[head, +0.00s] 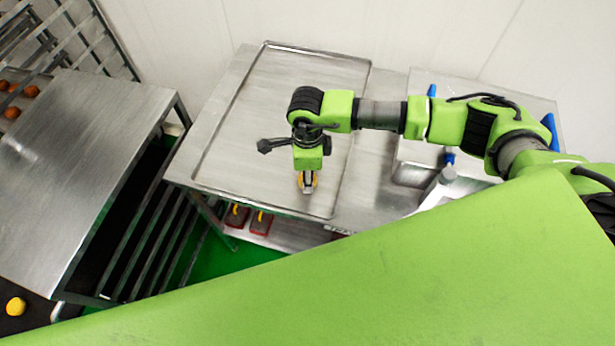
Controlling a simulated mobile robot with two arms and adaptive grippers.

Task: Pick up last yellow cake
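A yellow cake (301,178) shows at the tip of my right gripper (308,183), over the front part of the metal tray (270,100). The gripper points down and hides most of the cake. I cannot tell whether the fingers are shut on it, or whether it rests on the tray or hangs just above it. The rest of the tray looks bare. Another round yellow piece (15,306) lies on a dark surface at the lower left, far from the gripper. My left gripper is not in view.
A bare steel table (90,150) stands at the left, with a rack (60,30) and several orange-brown balls (12,112) behind it. Red containers (261,222) with yellow parts sit below the tray's front edge. Machine parts with blue fittings (449,158) stand right of the tray.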

